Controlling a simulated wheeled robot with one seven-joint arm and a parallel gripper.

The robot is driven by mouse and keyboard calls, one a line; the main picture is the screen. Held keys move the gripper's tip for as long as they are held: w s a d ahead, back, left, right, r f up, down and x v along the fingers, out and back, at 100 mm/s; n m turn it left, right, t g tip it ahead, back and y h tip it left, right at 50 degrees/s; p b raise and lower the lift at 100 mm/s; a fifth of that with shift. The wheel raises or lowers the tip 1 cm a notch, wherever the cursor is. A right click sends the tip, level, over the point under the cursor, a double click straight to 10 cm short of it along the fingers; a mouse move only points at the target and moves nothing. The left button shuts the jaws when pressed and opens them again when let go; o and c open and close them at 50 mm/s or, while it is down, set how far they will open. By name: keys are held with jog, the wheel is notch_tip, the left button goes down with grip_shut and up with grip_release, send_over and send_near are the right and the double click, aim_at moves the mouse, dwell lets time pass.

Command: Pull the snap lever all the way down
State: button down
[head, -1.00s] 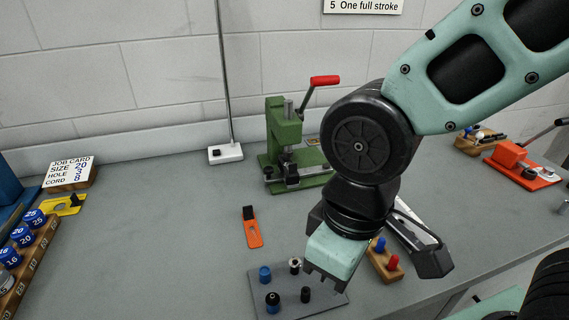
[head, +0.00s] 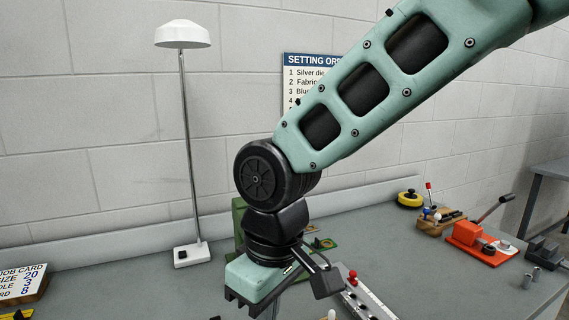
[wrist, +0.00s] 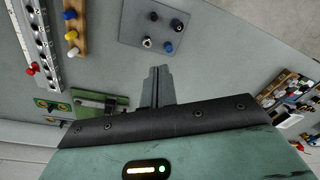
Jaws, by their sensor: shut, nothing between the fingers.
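The green press (head: 239,215) stands at the back of the bench, mostly hidden behind my arm in the head view. Its red-handled lever is hidden there. Part of a green body, likely the same press (wrist: 112,101), shows at the lower left in the wrist view, left of my fingers. My gripper (wrist: 158,72) is shut and empty, with its two fingers together above the grey bench. In the head view its body hangs in front of the press, and I cannot see it touching the lever.
An orange press (head: 467,234) with a raised dark lever stands at the right. A white lamp (head: 183,35) stands at the left, and a job card (head: 22,283) lies at the far left. The wrist view shows a dark plate (wrist: 140,22) with several dies and a wooden block (wrist: 73,22) with pegs.

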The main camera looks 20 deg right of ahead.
jog(key=w+d+r+m+t+p, duration=0.1)
jog(key=w+d+r+m+p, duration=0.15)
jog(key=w+r, duration=0.55)
jog(key=w+d+r+m+p, duration=0.15)
jog(key=w+r+p, duration=0.35)
jog(key=w, duration=0.6)
jog(key=w+d+r+m+h+p, duration=0.1)
jog(key=w+d+r+m+p, duration=0.1)
jog(key=w+d+r, duration=0.8)
jog(key=w+d+p, duration=0.1)
jog(key=d, duration=0.1)
jog(key=shift+w+d+r+t+p, duration=0.15)
jog(key=shift+w+d+t+p, duration=0.15)
jog(key=shift+t, duration=0.1)
jog(key=shift+s+f+p, duration=0.2)
jog(key=shift+f+p, duration=2.3)
jog(key=shift+f, duration=4.1)
